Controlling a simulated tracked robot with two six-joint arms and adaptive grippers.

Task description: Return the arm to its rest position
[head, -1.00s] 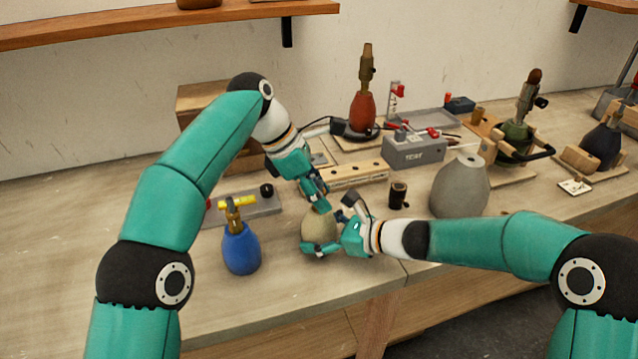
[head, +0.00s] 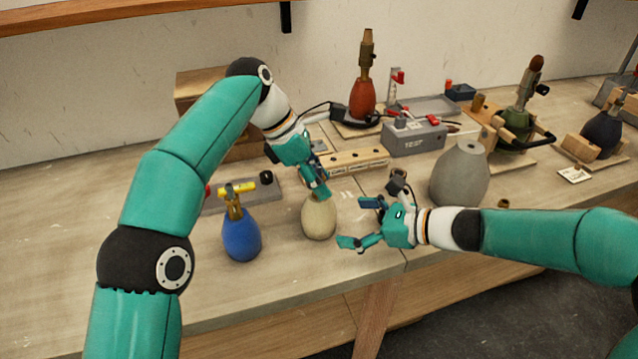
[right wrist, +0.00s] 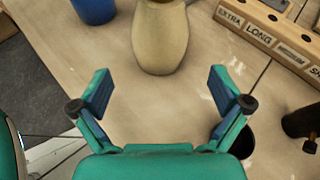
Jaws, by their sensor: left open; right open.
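My right gripper (head: 358,222) is open and empty, a little to the right of a cream lamp base (head: 319,218) and apart from it. In the right wrist view the open fingers (right wrist: 163,95) point toward the cream lamp base (right wrist: 160,38), with bare tabletop between them. My left gripper (head: 322,193) is open, with its fingers at the top of the cream lamp base. Whether they touch the top cannot be told, as they hide it.
A blue lamp base (head: 241,240) stands to the left. A large grey lamp base (head: 459,176) stands behind my right forearm. A wooden block with length labels (head: 352,161) and a grey TEST box (head: 415,139) lie behind. The table front is clear.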

